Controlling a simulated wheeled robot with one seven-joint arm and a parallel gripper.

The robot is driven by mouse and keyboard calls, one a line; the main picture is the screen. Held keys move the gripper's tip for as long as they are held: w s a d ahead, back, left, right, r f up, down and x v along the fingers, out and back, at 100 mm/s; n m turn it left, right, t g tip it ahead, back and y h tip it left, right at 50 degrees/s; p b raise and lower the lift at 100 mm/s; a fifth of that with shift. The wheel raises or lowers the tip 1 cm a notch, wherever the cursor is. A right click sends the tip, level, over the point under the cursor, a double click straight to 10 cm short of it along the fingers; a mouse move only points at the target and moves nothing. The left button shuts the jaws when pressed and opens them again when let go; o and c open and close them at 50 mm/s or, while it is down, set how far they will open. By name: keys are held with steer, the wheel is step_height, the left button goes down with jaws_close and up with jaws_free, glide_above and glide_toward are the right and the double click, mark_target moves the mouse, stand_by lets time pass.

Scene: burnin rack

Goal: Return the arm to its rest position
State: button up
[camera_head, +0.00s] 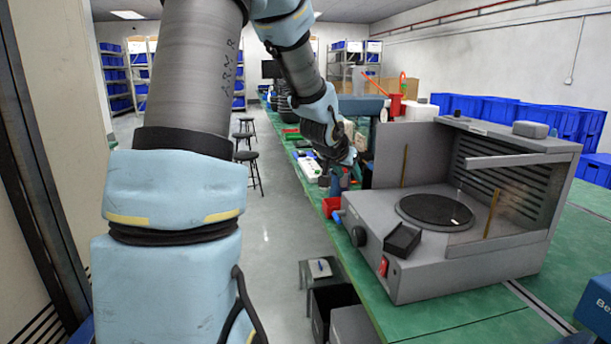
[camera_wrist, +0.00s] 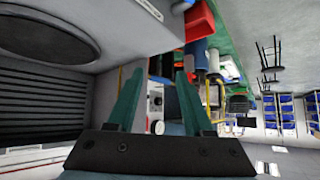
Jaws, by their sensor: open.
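My gripper (camera_head: 346,174) is at the end of my raised, bent arm, over the left edge of the green bench and to the left of the grey machine in the head view. In the wrist view, the two green fingers of my gripper (camera_wrist: 156,82) stand apart with nothing between them. The fingertips are small and partly covered by my wrist in the head view.
The grey open-fronted machine (camera_head: 405,268) with a round dark plate stands on the green bench (camera_head: 440,322). Red containers and tools crowd the bench behind my gripper. Blue bins (camera_head: 484,108) stand at right.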

steer(key=s+a+f+n+g+y, duration=0.2)
steer(key=s+a+f+g, duration=0.1)
steer(key=s+a, duration=0.6)
steer(key=s+a+f+n+g+y, duration=0.2)
steer(key=s+a, duration=0.7)
steer(key=s, duration=0.6)
step_height(320, 180, down, 2)
steer(key=shift+a+f+n+g, duration=0.25)
steer(key=shift+n+g, duration=0.45)
steer(key=shift+g, duration=0.2)
stand_by(0.3)
